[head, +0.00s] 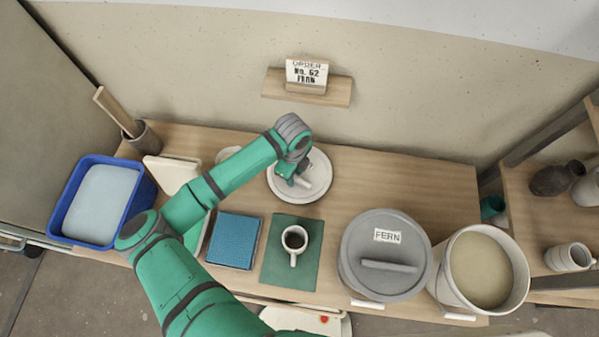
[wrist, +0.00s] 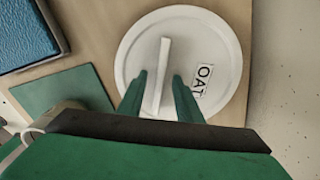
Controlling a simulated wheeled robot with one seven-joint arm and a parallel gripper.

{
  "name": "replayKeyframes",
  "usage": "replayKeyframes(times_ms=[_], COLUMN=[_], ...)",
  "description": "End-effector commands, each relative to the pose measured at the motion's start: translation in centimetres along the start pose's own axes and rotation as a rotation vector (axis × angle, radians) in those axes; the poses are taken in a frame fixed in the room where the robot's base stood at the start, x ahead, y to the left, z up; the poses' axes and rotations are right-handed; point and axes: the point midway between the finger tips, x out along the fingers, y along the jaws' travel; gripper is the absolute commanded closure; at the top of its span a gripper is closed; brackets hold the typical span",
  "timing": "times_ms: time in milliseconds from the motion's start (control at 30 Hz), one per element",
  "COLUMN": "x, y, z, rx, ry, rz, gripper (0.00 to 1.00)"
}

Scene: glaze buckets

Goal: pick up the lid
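A round white lid (head: 318,188) lies toward the back of the bench in the head view. The wrist view shows the same white lid (wrist: 215,45), with a raised bar handle (wrist: 164,70) and a label reading OAT. My gripper (wrist: 160,95) is open and empty above it, with one green finger on each side of the handle and gaps between. In the head view my gripper (head: 297,180) partly hides this lid. A second lid, grey and labelled FERN (head: 387,236), with a bar handle, sits on a bucket at the front right.
An open bucket of pale glaze (head: 482,270) stands right of the grey lid. A mug of dark liquid (head: 294,238) stands on a green mat (head: 275,278), beside a blue pad (head: 234,241). A blue tub (head: 65,225) is at left. An order sign (head: 307,72) reads FERN.

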Motion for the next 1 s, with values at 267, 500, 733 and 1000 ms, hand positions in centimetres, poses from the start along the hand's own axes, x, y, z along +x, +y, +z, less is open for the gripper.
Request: replayKeyframes(times_ms=[267,500,733,1000], x=[0.02,0.2,0.47,0.51], y=[0.01,0.03,0.03,0.08], z=[0.01,0.02,0.01,0.1], rx=[0.0,0.0,0.0,-0.002], ry=[0.0,-0.001,-0.001,0.0], rz=[0.0,0.001,0.001,0.0], gripper=[0.68,0.68,0.68,0.68])
